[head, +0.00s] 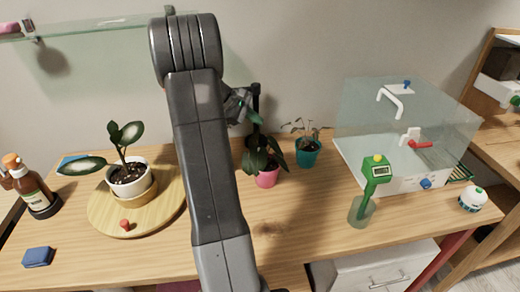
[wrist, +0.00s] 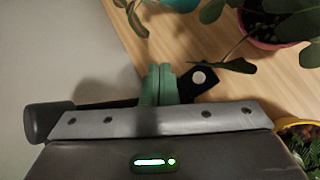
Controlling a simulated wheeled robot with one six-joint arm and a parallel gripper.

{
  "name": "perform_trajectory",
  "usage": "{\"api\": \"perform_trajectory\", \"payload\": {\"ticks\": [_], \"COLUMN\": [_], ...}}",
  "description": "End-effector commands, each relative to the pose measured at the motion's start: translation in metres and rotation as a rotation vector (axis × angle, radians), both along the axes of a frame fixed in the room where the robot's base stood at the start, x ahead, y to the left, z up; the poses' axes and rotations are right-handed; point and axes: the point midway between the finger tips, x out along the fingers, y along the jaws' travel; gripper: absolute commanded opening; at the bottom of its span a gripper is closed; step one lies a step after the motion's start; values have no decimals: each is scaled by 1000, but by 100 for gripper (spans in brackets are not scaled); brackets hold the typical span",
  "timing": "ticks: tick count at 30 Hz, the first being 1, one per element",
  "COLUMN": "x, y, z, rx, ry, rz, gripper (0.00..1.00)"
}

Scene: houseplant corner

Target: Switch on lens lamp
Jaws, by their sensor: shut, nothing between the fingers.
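In the wrist view, a black piece with a round white spot (wrist: 198,77) lies just right of my fingertips; it looks like the lens lamp's base and button, though I cannot be sure. My gripper (wrist: 158,72) has its green fingers together and empty, beside this piece; I cannot tell if they touch it. In the head view, my gripper (head: 252,118) is partly hidden behind my arm, above the plants. A dark upright part (head: 256,98) beside it may be the lamp's post. Most of the lamp is hidden.
A pink pot (head: 267,178) and a teal pot (head: 307,157) with plants stand close by. A potted plant (head: 130,180) sits on a round wooden board (head: 105,215) at left. A clear case (head: 400,120) and a green meter (head: 376,172) stand at right.

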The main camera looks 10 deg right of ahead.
Motion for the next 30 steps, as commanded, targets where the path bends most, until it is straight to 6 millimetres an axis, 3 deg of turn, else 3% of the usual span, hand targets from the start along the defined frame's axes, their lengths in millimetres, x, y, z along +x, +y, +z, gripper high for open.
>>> {"api": "perform_trajectory", "payload": {"ticks": [8,22,30], "x": [0,0,0], "y": [0,0,0], "z": [-17,-79,-89], "rx": [-1,0,0], "ry": [0,0,0], "rz": [-1,0,0], "gripper": [0,0,0]}}
